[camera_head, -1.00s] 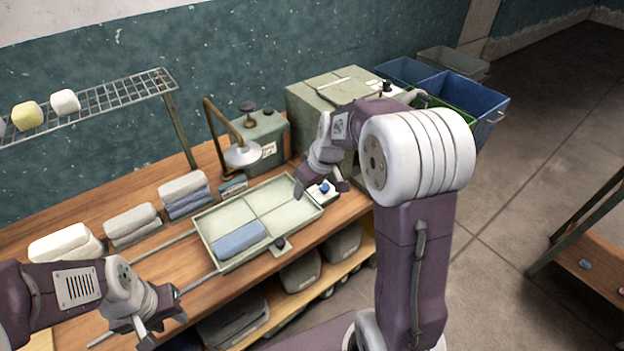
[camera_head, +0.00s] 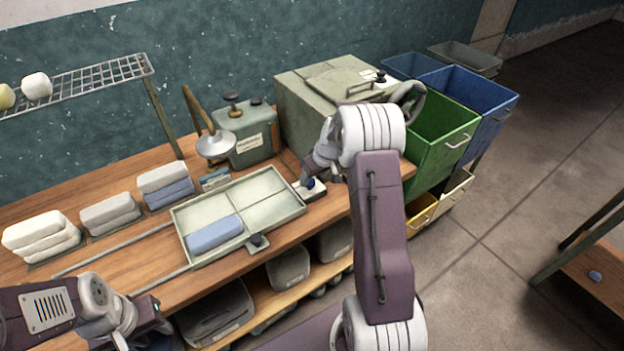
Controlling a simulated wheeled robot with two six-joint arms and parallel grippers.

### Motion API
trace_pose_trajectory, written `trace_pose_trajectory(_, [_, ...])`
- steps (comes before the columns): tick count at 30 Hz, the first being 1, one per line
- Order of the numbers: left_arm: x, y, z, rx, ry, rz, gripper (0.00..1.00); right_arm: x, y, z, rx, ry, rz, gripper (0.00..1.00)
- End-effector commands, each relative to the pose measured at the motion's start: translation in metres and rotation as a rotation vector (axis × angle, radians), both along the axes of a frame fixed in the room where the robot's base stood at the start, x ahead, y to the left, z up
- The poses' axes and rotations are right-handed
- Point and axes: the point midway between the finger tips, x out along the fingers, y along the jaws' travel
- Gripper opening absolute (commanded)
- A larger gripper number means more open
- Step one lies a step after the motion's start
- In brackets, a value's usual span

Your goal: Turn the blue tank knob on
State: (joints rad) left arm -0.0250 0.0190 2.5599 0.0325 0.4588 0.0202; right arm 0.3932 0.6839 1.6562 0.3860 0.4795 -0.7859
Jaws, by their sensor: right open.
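The grey-green tank (camera_head: 305,110) stands behind, with a lid and handle on top. My left gripper (camera_head: 140,338) is low at the left, cut by the bottom edge, and apart from everything.
The divided tray (camera_head: 268,192) holds a folded blue cloth (camera_head: 215,233). Folded cloth stacks (camera_head: 110,213) line the back left. A grey box with a lamp-like arm (camera_head: 245,135) stands behind the tray. Green (camera_head: 438,135) and blue (camera_head: 480,108) bins stand right of the tank.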

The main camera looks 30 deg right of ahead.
Motion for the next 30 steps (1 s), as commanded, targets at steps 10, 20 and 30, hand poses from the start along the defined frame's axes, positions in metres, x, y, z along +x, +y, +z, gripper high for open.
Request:
trace_pose_trajectory(10, [0.000, 0.000, 0.003, 0.000, 0.000, 0.000, 0.36, 0.011, 0.001, -0.024, -0.001, -0.002, 0.000, 0.57])
trace_pose_trajectory(20, [0.000, 0.000, 0.003, 0.000, 0.000, 0.000, 0.36, 0.010, 0.001, -0.024, -0.001, -0.001, 0.001, 0.01])
trace_pose_trajectory(30, [0.000, 0.000, 0.017, 0.000, 0.000, 0.000, 0.36, 0.010, 0.002, -0.020, -0.001, 0.001, -0.043, 0.00])
